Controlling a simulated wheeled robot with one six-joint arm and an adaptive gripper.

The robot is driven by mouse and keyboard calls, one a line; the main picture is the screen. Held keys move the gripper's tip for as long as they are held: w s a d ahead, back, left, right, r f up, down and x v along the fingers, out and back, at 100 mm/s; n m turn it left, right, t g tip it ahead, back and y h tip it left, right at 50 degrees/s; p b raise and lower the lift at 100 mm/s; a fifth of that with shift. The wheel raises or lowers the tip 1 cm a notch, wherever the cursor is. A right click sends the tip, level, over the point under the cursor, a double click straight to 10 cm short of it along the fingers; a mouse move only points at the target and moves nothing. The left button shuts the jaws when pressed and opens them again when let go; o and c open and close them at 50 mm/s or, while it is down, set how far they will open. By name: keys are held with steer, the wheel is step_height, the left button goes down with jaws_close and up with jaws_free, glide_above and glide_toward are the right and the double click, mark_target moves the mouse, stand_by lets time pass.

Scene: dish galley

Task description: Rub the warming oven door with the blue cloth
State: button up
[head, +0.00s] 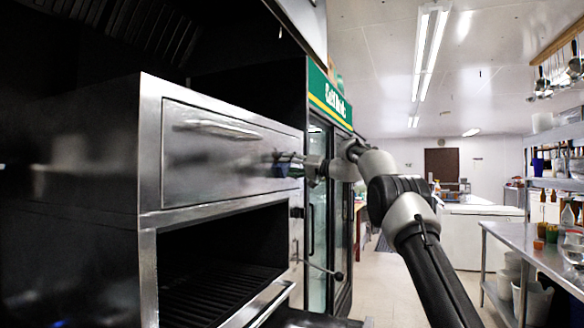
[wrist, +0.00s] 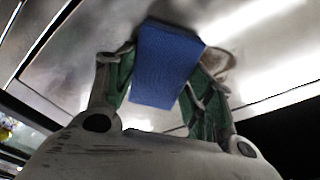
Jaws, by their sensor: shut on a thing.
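The warming oven door (head: 215,165) is the steel front panel with a bar handle (head: 220,128) near its top, on the left in the head view. My gripper (head: 286,164) is at the right end of this panel, below handle height. In the wrist view my gripper (wrist: 164,66) is shut on the blue cloth (wrist: 165,62), a thick folded block between the green-lined fingers. The cloth faces the shiny steel door (wrist: 90,50) and is close to it or touching; I cannot tell which. In the head view the cloth is mostly hidden by the gripper.
Below the door is a dark open oven cavity (head: 215,265) with a rack. A glass-fronted fridge (head: 318,215) with a green sign stands just beyond the oven. A steel table (head: 540,250) with shelves runs along the right. The floor (head: 400,285) between is clear.

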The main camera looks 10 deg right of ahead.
mark_target(282, 165)
steer(key=shift+s+a, duration=0.65)
steer(key=shift+s, duration=0.3)
steer(key=shift+s+a, duration=0.6)
steer(key=shift+s, duration=0.3)
steer(key=shift+s+a, duration=1.2)
steer(key=shift+s, duration=0.25)
steer(key=shift+r, duration=1.15)
steer(key=w+d, duration=0.4)
steer(key=w, duration=0.2)
steer(key=shift+d, duration=0.3)
steer(key=shift+s+a, duration=1.15)
steer(key=shift+s, duration=0.4)
steer(key=shift+s+a, duration=1.1)
steer(key=shift+s, duration=0.4)
steer(key=shift+s+a, duration=1.15)
steer(key=shift+s, duration=0.4)
